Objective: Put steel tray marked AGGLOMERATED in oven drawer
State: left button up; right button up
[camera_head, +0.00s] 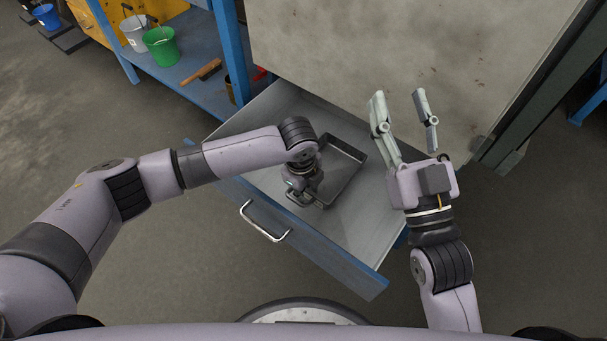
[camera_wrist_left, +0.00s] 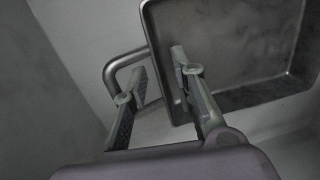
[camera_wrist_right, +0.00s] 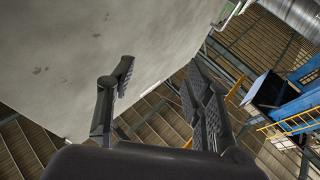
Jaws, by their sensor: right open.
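The dark steel tray (camera_head: 349,170) lies inside the pulled-out oven drawer (camera_head: 362,235). No marking on it is readable. Its near part is partly hidden by my left gripper (camera_head: 302,198). In the left wrist view, my left gripper (camera_wrist_left: 160,72) is open at the tray's handle (camera_wrist_left: 122,62). One finger is over the inside of the tray (camera_wrist_left: 235,45), the other is outside its wall by the handle. Both fingers stand apart, with no clear grip. My right gripper (camera_head: 404,108) is open and empty, raised above the drawer's right side, pointing toward the oven front.
The oven's grey front (camera_head: 400,50) stands behind the drawer. The drawer handle (camera_head: 264,222) faces me. A blue shelf (camera_head: 195,55) at the upper left holds a green bucket (camera_head: 161,46), a white bucket and a brush (camera_head: 202,72). The drawer floor right of the tray is clear.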

pick_arm(q)
jog(key=r+p, duration=0.1)
jog(key=r, duration=0.1)
jog(key=r+p, duration=0.1)
jog(key=r, duration=0.2)
jog(key=shift+s+a+r, duration=0.2)
jog(key=shift+r, duration=0.05)
notch_tip(320, 180, up, 6)
jog(key=p, duration=0.2)
jog(key=shift+s+a, duration=0.2)
jog(key=shift+s, duration=0.1)
pick_arm(e)
jog(key=s+d+f+g+h, duration=0.2)
jog(key=f+g, duration=0.4)
jog(key=f, duration=0.3)
jog(key=s+d+f+g+h, duration=0.2)
jog(key=f+g, duration=0.4)
jog(key=f, duration=0.4)
jog(key=shift+s, duration=0.5)
pick_arm(q)
jog(key=shift+c, duration=0.4)
pick_arm(e)
jog(key=shift+f, duration=0.1)
